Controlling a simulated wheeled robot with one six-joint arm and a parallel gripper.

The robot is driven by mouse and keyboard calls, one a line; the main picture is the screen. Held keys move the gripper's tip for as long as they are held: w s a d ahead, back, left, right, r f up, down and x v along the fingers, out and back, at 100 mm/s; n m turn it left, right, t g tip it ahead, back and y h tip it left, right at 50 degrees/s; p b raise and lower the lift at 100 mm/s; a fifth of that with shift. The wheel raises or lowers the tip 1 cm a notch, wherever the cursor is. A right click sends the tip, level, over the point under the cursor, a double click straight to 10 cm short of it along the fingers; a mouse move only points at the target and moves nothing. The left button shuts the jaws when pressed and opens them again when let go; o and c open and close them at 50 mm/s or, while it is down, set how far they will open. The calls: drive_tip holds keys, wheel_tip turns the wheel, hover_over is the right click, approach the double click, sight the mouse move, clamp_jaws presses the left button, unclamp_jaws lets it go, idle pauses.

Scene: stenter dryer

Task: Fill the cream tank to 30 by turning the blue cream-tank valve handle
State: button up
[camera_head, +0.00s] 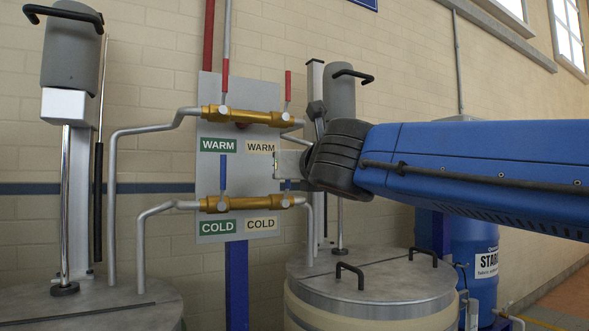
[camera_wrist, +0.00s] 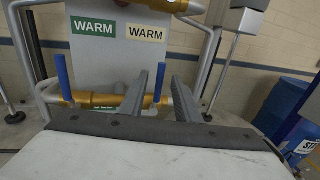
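The blue cream-tank valve handle (camera_wrist: 158,88) stands upright on the right of the lower brass COLD pipe in the wrist view. In the head view only a small blue bit of it (camera_head: 287,185) shows under my wrist. My gripper (camera_wrist: 160,75) is open, with one finger on each side of the handle in the picture. No clear contact shows, and I cannot tell the depth. In the head view my dark wrist mostly hides the gripper. The cream tank (camera_head: 372,310) stands at the lower right with a grey lid. No level reading shows.
A second blue handle (camera_wrist: 62,70) stands upright on the left of the COLD pipe, above the green label (camera_head: 218,228). Two red handles (camera_head: 225,76) stand upright on the WARM pipe (camera_head: 240,116). A grey-lidded tank (camera_head: 90,305) is at the left. A blue drum (camera_head: 474,262) stands right.

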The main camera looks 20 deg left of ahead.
drive_tip(key=shift+x, duration=3.65)
drive_tip(key=shift+c, duration=0.6)
clamp_jaws()
